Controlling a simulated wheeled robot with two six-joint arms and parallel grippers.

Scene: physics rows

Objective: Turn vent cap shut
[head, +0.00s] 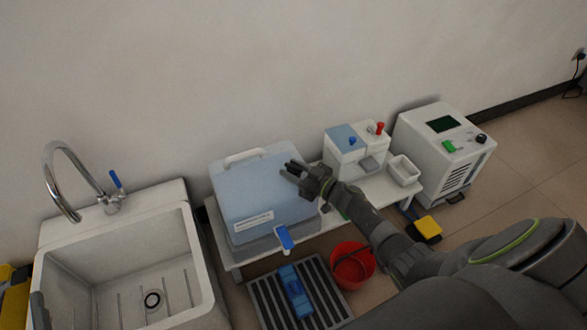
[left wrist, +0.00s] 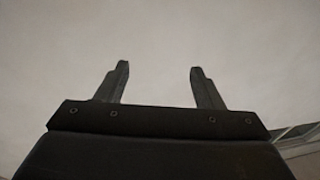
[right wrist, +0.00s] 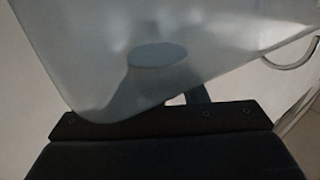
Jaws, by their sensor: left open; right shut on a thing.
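The blue-grey container (head: 262,195) stands on the low white bench, with a white handle on top and a blue tap (head: 285,237) at its front. My right gripper (head: 291,170) is at the container's upper right corner, shut on a small part there that I take to be the vent cap. The gripper hides that part in the head view. In the right wrist view a pale oval face (right wrist: 158,54), apparently the cap, shows at the container's corner, and the fingers are mostly hidden. My left gripper (left wrist: 160,85) is open and empty, facing bare wall.
A sink (head: 120,262) with a tall faucet is at left. Right of the container are a white box with blue and red knobs (head: 346,152), a small white tray (head: 404,170) and a machine (head: 442,150). A red bucket (head: 352,264) and a slotted grate (head: 262,292) are below.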

